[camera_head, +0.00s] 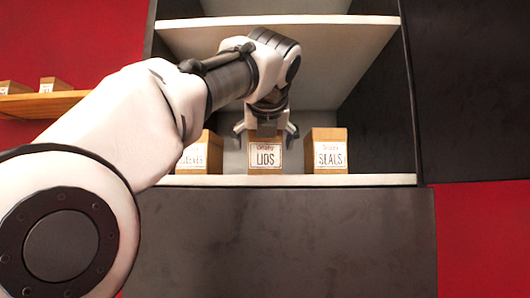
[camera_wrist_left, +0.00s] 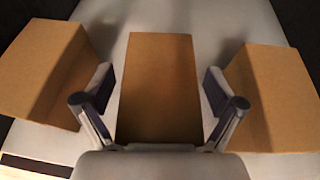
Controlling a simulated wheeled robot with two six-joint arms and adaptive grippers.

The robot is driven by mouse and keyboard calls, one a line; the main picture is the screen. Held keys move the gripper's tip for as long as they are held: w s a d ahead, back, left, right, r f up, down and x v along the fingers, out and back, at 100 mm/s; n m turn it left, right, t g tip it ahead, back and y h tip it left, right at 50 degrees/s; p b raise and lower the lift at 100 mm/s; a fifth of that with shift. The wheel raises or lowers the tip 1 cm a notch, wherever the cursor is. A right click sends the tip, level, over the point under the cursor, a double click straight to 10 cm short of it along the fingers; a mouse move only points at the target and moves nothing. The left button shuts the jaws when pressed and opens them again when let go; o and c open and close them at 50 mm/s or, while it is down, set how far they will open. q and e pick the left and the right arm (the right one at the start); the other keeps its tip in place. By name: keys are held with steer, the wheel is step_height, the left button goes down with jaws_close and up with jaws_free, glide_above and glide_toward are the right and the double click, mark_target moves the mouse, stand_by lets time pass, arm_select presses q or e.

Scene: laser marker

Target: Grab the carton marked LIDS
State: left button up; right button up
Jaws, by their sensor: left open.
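The carton marked LIDS (camera_head: 265,158) is a small brown box with a white label. It stands upright on the white shelf, between two similar cartons. My left gripper (camera_head: 265,132) is above it, pointing down, with one finger on each side. In the left wrist view the top of the LIDS carton (camera_wrist_left: 160,88) lies between the open fingers of my left gripper (camera_wrist_left: 159,108). Gaps show between the fingers and the carton's sides. My right gripper is not in view.
The carton marked SEALS (camera_head: 328,153) stands to the right. Another carton (camera_head: 202,158) stands to the left, its label partly hidden by my arm. Both are close to my fingers. An upper shelf board (camera_head: 340,20) is overhead. More cartons sit on a wooden shelf (camera_head: 40,103) at far left.

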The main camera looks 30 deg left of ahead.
arm_select(q)
steer(key=shift+s+d+r, duration=0.1)
steer(key=shift+s+d, duration=0.15)
steer(key=shift+d, duration=0.05)
steer(key=shift+c, duration=1.3)
steer(key=shift+s+d+r, duration=0.1)
steer(key=shift+s+d, duration=0.05)
steer(key=shift+d, duration=0.05)
steer(key=c, duration=1.2)
steer(key=shift+o, duration=0.2)
steer(key=shift+a, duration=0.1)
